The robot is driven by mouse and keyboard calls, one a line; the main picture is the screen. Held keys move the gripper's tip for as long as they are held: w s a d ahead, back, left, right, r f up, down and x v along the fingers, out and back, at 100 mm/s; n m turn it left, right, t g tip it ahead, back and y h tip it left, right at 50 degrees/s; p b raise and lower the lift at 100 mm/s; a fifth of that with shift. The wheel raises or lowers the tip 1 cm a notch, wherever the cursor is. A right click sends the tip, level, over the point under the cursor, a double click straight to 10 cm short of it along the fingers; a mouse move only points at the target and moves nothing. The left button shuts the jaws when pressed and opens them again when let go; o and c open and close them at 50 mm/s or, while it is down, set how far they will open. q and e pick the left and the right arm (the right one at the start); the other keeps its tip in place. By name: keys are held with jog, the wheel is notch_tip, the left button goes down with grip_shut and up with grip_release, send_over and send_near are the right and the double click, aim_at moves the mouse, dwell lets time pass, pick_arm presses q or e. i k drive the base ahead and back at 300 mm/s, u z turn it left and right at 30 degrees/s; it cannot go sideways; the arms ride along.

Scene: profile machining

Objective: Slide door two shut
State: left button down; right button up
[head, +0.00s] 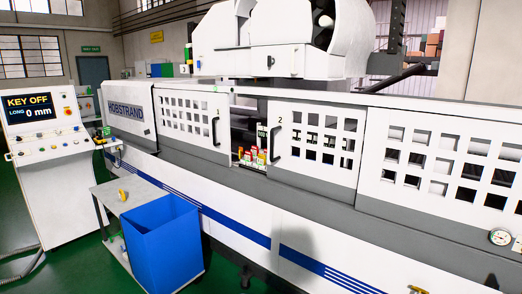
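Door two (312,172) is a white sliding panel with square windows, marked with a small "2" at its upper left, in the middle right of the head view. A dark vertical handle (274,146) is on its left edge. Left of door two is an open gap, with red, white and green items (254,156) visible inside. Another white windowed door (185,137), with a handle at its right edge, stands on the far side of the gap. Neither of my grippers is in view.
A control console (47,160) with a screen reading "KEY OFF" stands at the left. A blue bin (162,245) and a small grey-topped cart (133,194) stand before the machine. A round gauge (501,237) is at the lower right.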

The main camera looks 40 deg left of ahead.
aim_at(334, 182)
jog(key=u, duration=0.75)
jog(key=i, duration=0.45)
jog(key=u, duration=0.8)
jog(key=i, duration=1.15)
jog(key=z, duration=0.6)
jog(key=i, duration=0.95)
jog(key=z, duration=0.8)
